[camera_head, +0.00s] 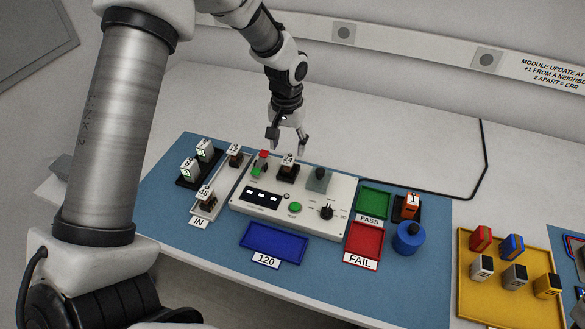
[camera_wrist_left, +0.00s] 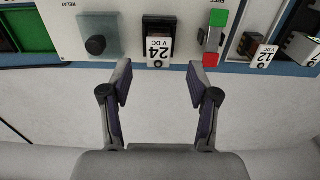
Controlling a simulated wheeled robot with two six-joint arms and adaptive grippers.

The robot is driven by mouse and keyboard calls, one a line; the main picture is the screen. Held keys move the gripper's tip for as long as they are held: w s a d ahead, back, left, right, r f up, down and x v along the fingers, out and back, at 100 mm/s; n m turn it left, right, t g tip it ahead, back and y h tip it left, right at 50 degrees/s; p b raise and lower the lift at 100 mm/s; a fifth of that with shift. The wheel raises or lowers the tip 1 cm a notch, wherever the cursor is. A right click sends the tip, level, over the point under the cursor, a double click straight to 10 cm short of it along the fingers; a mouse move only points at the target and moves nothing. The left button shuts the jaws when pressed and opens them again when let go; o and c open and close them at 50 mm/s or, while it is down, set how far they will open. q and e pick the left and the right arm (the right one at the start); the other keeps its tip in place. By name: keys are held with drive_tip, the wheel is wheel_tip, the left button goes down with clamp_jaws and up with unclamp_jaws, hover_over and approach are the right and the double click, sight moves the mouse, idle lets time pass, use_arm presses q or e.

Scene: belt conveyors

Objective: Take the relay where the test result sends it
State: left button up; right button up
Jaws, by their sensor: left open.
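A relay marked 24 V DC (camera_head: 288,170) stands in a dark socket on the white test panel (camera_head: 240,203); its label shows upside down in the left wrist view (camera_wrist_left: 159,50). My left gripper (camera_head: 287,140) is open and empty just above and behind this relay. In the wrist view its fingers (camera_wrist_left: 160,90) are apart, with the relay ahead between them. A green and red indicator (camera_head: 262,163) is left of the relay; I cannot tell which part is lit. The green PASS tray (camera_head: 374,202) and red FAIL tray (camera_head: 364,241) look empty.
Relays marked 12 (camera_head: 234,154) and 48 (camera_head: 206,199) stand in the IN rack on the left, near a black holder (camera_head: 187,180) with two pale relays. An empty blue 120 tray (camera_head: 273,243) lies in front. A blue cylinder (camera_head: 408,238) and yellow tray (camera_head: 470,300) are right.

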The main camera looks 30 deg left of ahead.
sight(288, 159)
use_arm(q)
wheel_tip(288, 159, down, 6)
drive_tip(key=shift+s+f+p, duration=0.1)
drive_tip(key=shift+f+p, duration=0.05)
drive_tip(key=shift+p, duration=0.6)
drive_tip(key=shift+f, duration=0.35)
clamp_jaws()
